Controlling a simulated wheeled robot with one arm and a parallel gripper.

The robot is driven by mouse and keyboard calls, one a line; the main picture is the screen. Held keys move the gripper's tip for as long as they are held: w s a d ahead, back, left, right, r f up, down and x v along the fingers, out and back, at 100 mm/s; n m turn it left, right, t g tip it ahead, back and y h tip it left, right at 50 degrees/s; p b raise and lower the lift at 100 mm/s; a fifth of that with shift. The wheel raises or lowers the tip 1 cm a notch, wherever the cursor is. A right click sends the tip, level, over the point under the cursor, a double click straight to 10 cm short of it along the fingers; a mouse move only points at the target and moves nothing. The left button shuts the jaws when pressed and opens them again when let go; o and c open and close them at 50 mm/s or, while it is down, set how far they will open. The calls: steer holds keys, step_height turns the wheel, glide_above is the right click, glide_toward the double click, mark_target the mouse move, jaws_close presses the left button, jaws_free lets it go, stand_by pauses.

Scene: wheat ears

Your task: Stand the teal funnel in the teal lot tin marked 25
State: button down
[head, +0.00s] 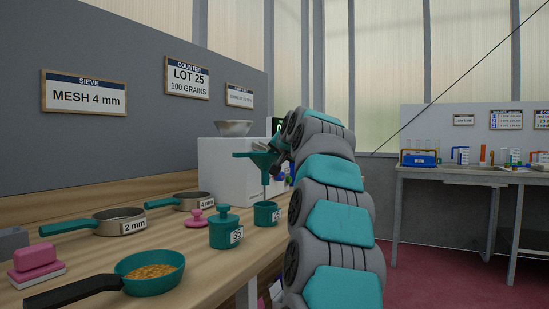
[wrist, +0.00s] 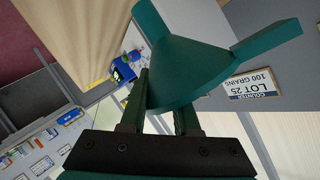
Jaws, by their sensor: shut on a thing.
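My gripper (head: 274,150) is shut on the teal funnel (head: 257,157), which is held upright over the counter with its wide mouth up and thin stem down. In the wrist view the funnel (wrist: 190,62) fills the space ahead of my gripper (wrist: 160,100). An open teal tin (head: 262,215) stands right below the stem; its label is partly hidden by my arm, so I cannot read it fully. The stem's tip is at the tin's mouth; I cannot tell whether it is inside. A lidded teal tin (head: 223,234) marked 35 stands to the left.
A pink lid-like piece (head: 197,218) lies behind the lidded tin. Two sieves (head: 120,222) (head: 196,201), a teal pan of grain (head: 152,277) and pink blocks (head: 36,262) are at left. A white box (head: 222,165) with a metal bowl (head: 233,128) stands behind.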

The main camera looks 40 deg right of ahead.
steer(key=shift+f+b, duration=3.3)
steer(key=shift+f, duration=1.85)
steer(key=c, duration=0.6)
jaws_free()
steer(key=shift+o, duration=0.2)
steer(key=v, duration=0.7)
steer(key=shift+s, duration=0.4)
steer(key=shift+s+a, duration=0.1)
steer(key=shift+a, duration=0.05)
